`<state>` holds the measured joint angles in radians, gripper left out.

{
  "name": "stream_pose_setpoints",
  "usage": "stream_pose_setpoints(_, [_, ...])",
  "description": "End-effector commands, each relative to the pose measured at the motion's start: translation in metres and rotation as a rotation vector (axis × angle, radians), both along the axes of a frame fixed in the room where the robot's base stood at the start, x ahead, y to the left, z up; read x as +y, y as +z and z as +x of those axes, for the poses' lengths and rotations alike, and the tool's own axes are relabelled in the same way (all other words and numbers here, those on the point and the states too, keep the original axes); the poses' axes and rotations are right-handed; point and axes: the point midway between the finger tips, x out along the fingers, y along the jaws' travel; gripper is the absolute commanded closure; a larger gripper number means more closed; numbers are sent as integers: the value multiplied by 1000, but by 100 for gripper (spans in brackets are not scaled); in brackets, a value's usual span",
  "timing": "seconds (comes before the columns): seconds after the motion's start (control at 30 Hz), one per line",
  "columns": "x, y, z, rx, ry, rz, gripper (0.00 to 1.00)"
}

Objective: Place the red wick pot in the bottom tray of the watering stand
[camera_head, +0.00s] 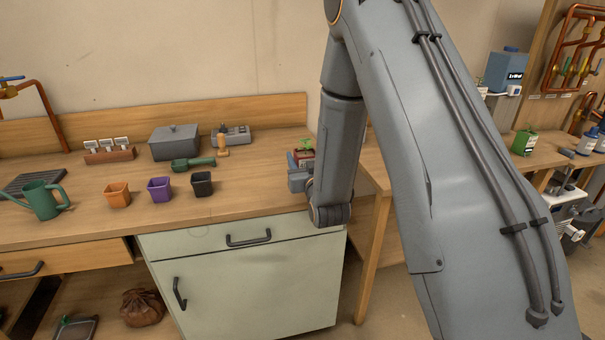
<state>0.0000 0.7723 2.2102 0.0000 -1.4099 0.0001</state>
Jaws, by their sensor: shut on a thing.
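The red wick pot (306,154), with a small green plant at its top, shows at the right end of the wooden counter. My gripper (296,164) is shut on it, and my grey arm comes down just to the right. The gripper and arm hide part of the pot, and I cannot tell whether it touches the counter. A pale, tiered stand-like thing (566,194) at the right edge may be the watering stand. My arm and the frame edge cut off the view there, and its bottom tray is not clear.
Orange (118,195), purple (160,189) and black (202,184) pots stand on the counter (255,190), with a green watering can (42,201) at left. A grey lidded box (175,143) and green scoop (192,163) lie behind. A green container (524,143) stands on the right bench.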

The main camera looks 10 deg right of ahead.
Motion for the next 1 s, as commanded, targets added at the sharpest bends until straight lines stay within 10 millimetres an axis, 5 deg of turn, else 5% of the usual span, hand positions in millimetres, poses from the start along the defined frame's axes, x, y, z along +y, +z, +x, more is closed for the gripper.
stream_pose_setpoints(0.5, [0,-46,0,-1,0,0,82])
stream_pose_setpoints(0.97, [0,-53,0,-2,0,0,82])
stream_pose_setpoints(1.0, [0,-52,0,-2,0,0,48])
